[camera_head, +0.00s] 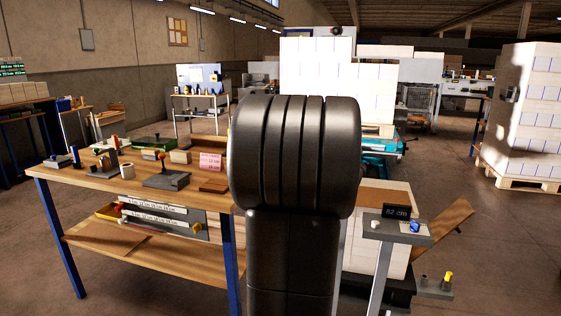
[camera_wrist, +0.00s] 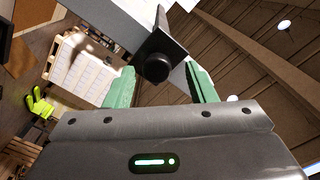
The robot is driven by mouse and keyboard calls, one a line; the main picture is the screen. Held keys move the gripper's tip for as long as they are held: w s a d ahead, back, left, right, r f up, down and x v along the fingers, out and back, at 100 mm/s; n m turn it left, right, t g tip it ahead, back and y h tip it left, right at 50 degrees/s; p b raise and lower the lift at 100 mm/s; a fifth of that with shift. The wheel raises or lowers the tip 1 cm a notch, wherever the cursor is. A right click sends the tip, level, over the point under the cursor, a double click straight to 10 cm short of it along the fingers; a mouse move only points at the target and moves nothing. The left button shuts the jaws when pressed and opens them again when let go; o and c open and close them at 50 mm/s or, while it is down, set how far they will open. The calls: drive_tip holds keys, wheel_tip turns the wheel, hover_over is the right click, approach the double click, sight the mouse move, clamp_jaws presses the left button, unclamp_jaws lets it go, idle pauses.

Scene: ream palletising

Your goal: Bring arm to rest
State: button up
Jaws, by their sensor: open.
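My arm (camera_head: 295,160) stands upright in the middle of the head view as a large dark ribbed link. It hides what lies behind it, and my gripper does not show there. In the wrist view my gripper (camera_wrist: 162,82) has its two green fingers apart. A dark bracket with a round black knob (camera_wrist: 157,67) shows between the fingers; I cannot tell how near it is. No ream is seen held. The wrist picture is strongly tilted, with the roof on the right.
A wooden workbench (camera_head: 110,252) with tools stands at left. A small stand (camera_head: 398,228) with a display is right of my arm. White stacks stand behind and on a pallet (camera_head: 522,184) at far right.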

drive_tip(key=v, duration=1.2)
drive_tip(key=x, duration=1.3)
wheel_tip(320, 180, down, 28)
drive_tip(key=b, duration=1.4)
drive_tip(key=v, duration=0.9)
drive_tip(key=shift+s+f, duration=0.15)
drive_tip(key=shift+f, duration=0.05)
drive_tip(key=shift+a+f, duration=0.1)
